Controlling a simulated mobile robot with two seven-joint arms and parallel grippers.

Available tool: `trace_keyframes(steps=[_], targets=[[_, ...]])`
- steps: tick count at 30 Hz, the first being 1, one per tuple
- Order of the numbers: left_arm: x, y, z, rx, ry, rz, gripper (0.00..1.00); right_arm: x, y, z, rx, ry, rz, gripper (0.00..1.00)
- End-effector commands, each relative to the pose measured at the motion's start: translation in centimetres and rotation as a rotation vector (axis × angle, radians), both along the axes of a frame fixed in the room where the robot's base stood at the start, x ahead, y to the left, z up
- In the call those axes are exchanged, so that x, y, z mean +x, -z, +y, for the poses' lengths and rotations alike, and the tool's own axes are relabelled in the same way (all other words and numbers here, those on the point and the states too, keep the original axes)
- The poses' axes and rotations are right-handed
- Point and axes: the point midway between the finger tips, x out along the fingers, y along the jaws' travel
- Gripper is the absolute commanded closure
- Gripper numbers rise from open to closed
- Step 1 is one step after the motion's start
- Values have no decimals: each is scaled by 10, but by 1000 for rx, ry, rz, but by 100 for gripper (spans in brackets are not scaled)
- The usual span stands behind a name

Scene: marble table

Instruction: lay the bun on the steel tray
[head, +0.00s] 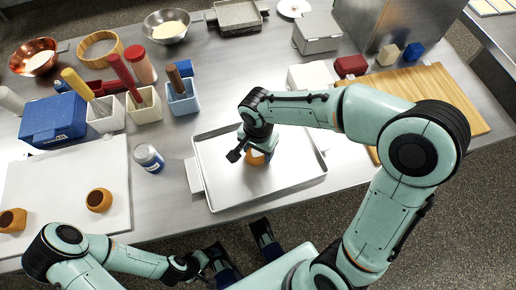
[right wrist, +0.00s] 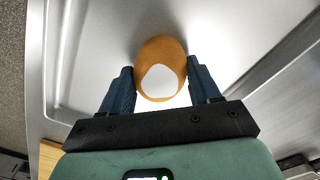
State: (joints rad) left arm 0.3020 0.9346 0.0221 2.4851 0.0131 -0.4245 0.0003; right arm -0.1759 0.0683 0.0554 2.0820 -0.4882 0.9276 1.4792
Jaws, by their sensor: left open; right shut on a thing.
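The bun (head: 256,158) is orange-brown with a pale patch and sits between the fingers of my right gripper (head: 249,152), over the middle of the steel tray (head: 220,179). The right wrist view shows the bun (right wrist: 160,57) with a blue finger on each side, shut on it. I cannot tell whether the bun touches the tray floor. The arm partly hides the bun and the tray's far side. My left gripper (head: 238,243) is open and empty, in front of the tray past the table's near edge.
Two similar brown pieces (head: 99,200) (head: 12,220) lie on a white board (head: 65,175) at left. A blue-labelled jar (head: 148,158) stands left of the tray. Containers with utensils (head: 143,105) stand behind it. A wooden board (head: 455,105) is at right.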

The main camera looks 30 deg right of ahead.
Motion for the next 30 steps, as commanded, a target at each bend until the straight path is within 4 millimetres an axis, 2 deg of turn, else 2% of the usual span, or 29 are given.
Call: trace_keyframes(steps=[3,4,6,17,20,30], targets=[[1,3,0,0,-1,-3,6,0,4,0,0,0,0,69],[1,2,0,0,-1,-3,6,0,3,0,0,0,0,28],[1,2,0,0,-1,-3,6,0,3,0,0,0,0,12],[0,-2,0,0,0,1,6,0,-3,0,0,0,-1,12],[-1,-4,0,-1,1,4,6,1,-16,0,0,0,-4,12],[-7,-17,0,-3,5,24,6,1,-89,0,1,-1,-5,12]])
